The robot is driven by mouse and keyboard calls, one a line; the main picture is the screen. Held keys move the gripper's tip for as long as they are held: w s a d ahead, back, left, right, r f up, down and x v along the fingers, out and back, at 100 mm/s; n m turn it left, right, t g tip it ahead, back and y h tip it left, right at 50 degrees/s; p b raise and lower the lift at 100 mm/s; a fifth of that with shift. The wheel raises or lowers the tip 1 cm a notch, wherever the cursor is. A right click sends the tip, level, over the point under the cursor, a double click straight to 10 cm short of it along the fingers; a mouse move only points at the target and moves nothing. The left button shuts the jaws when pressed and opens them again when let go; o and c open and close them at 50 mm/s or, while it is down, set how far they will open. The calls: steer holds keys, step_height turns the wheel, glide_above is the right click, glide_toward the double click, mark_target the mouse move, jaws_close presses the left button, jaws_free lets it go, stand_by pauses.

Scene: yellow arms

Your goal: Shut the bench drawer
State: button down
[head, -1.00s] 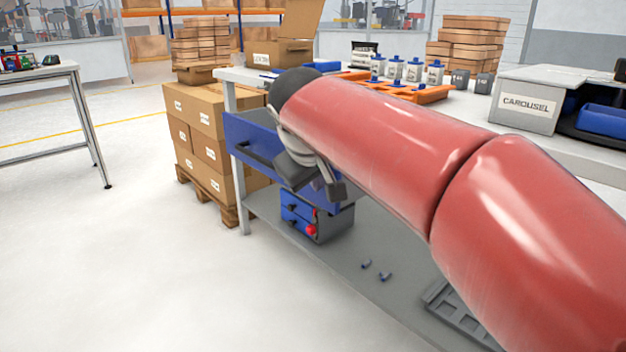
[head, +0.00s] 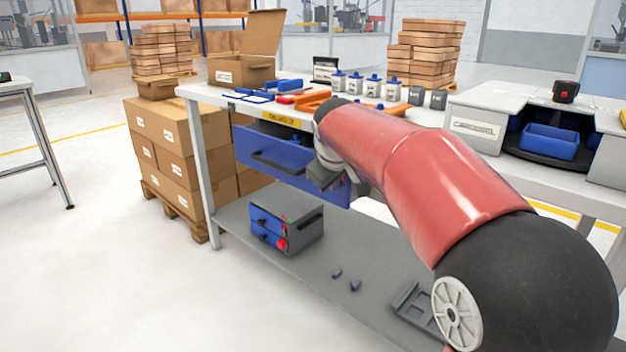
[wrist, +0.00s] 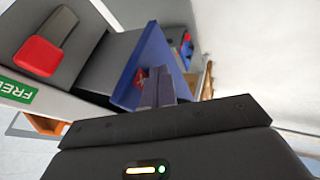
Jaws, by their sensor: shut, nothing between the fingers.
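The bench drawer (head: 243,147) has a blue front with a dark bar handle (head: 278,166) and stands partly out under the bench top. Small blue items show inside it. My gripper (head: 326,182) is at the right part of the drawer front, partly hidden by my own arm. In the wrist view the shut fingers (wrist: 158,90) are empty and reach up to a blue panel (wrist: 150,58), which looks like the drawer front. I cannot tell for sure whether they touch it.
The bench top (head: 215,93) holds an open carton, orange trays and several small bottles. A small blue-and-grey cabinet (head: 287,222) stands on the lower shelf (head: 330,262). Stacked cartons (head: 180,140) on a pallet stand left of the bench. The floor (head: 110,285) in front is clear.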

steer(key=shift+w+d+p, duration=0.8)
steer(key=shift+w+d, duration=0.75)
steer(key=shift+w, duration=0.3)
